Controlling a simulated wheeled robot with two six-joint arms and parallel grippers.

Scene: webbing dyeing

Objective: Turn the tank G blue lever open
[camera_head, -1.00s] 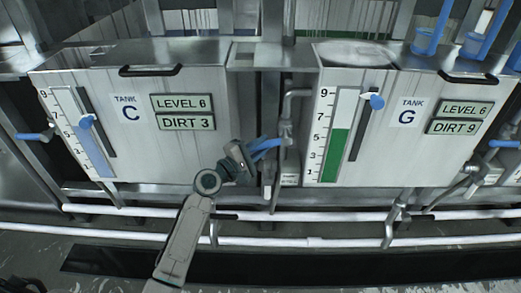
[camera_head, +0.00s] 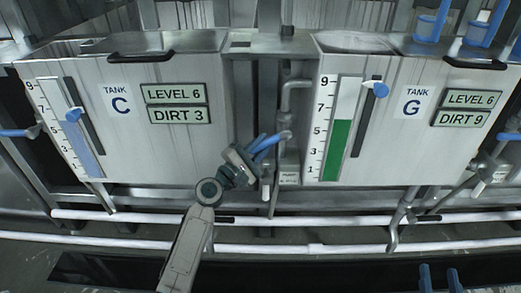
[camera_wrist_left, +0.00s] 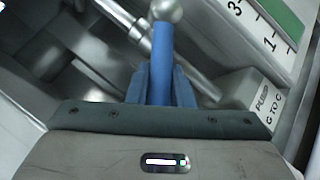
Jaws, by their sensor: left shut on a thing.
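Tank G (camera_head: 390,150) is the grey metal tank on the right in the head view. A blue lever (camera_wrist_left: 162,42) sits on a valve with a round metal end, on the piping between tanks C and G. My left gripper (camera_head: 266,144) is shut on this lever, one finger on each side, as the left wrist view also shows (camera_wrist_left: 161,82). The fingers hide part of the lever. My right gripper (camera_head: 440,279) shows only its two blue fingertips at the bottom right edge, apart, with nothing between them.
Tank C (camera_head: 190,150) stands on the left. A "PUMP G TO C" label (camera_wrist_left: 268,103) is beside the lever. Other blue levers show right of tank G (camera_head: 508,136) and left of tank C (camera_head: 15,133). White pipes (camera_head: 330,198) run below the tanks.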

